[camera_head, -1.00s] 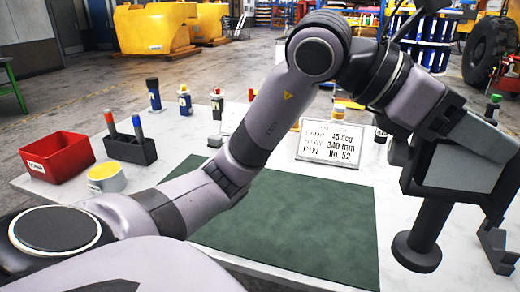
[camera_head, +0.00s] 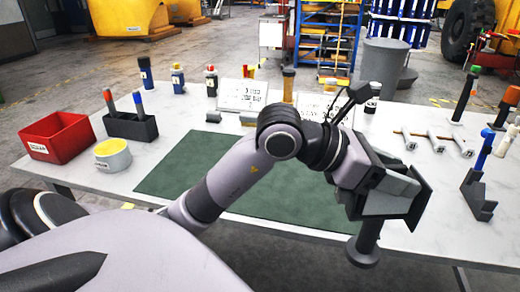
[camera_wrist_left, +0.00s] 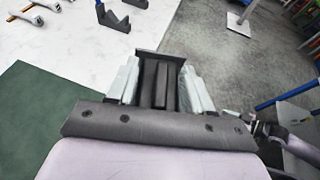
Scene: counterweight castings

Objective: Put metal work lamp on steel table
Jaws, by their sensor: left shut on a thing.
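My left gripper (camera_head: 385,192) is shut on a dark grey object that appears to be the metal work lamp (camera_head: 364,248). Its post and round base hang upright below the jaws, near the table's front edge; I cannot tell whether the base touches anything. In the left wrist view, the lamp (camera_wrist_left: 158,84) shows as a dark body between the fingers. The table (camera_head: 425,225) has a pale, marbled top with grey legs, and a green mat (camera_head: 185,165) lies on it. My right gripper is not in view.
A red bin (camera_head: 58,137), a yellow tin (camera_head: 113,154) and a black marker holder (camera_head: 130,126) stand at the table's left. Signs (camera_head: 240,94) and bottles line the back. Pale tools (camera_head: 436,142) and a dark angled block (camera_head: 478,195) lie at right. Bare top lies between mat and block.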

